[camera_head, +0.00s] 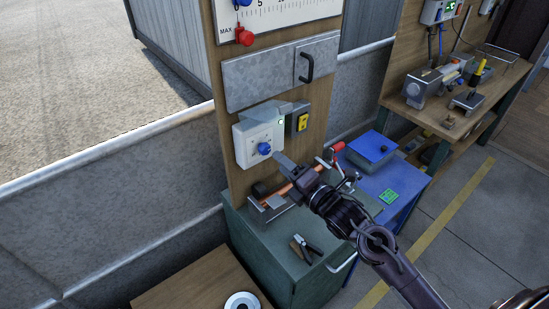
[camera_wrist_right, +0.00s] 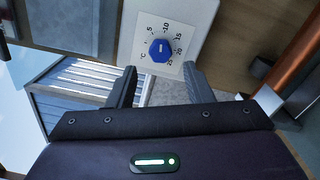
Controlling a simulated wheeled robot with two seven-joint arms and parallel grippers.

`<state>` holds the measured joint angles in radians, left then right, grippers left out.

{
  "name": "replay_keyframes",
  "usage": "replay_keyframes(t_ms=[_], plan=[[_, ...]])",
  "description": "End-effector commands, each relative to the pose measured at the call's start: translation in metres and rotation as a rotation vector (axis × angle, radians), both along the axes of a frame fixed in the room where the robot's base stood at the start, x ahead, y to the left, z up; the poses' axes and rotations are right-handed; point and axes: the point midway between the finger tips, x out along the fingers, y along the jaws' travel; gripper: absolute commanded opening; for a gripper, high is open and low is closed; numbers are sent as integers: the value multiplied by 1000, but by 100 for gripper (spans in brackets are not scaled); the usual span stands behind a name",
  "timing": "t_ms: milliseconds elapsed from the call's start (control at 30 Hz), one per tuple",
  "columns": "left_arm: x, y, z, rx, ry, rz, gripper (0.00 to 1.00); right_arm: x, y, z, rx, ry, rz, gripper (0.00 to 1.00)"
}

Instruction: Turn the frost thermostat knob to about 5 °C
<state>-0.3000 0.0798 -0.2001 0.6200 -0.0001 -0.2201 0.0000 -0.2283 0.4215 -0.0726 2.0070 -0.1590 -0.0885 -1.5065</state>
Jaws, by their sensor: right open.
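The frost thermostat is a white box (camera_head: 258,136) on the wooden panel, with a blue knob (camera_head: 264,148) on its front. The right wrist view shows the blue knob (camera_wrist_right: 161,50) face-on, inside a printed dial (camera_wrist_right: 172,38) with 5, 10, 15, 20, 25 and °C. A small pale mark shows on the knob; I cannot tell exactly where it points. My right gripper (camera_head: 278,178) is open and empty, in front of and just below the knob. In the wrist view its fingers (camera_wrist_right: 160,74) stand either side of the knob's line, apart from it. My left gripper is not in view.
A grey door with black handle (camera_head: 306,66) is above.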

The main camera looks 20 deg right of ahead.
Motion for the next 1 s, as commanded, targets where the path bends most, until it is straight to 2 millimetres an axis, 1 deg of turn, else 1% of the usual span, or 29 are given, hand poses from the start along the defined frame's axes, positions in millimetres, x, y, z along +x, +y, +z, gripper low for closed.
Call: replay_keyframes(t_ms=[33,200,467,533,833,867,1000], plan=[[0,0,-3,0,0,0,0,7,2,0,2,-2,-1,46],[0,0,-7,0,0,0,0,26,9,-1,2,-1,-2,46],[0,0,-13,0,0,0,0,52,19,-1,3,1,-1,46],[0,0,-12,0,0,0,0,50,18,-1,0,2,-1,46],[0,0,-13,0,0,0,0,51,19,0,1,2,-1,46],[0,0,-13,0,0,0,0,51,19,0,1,2,-1,45],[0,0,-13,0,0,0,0,51,19,0,1,2,-1,27]])
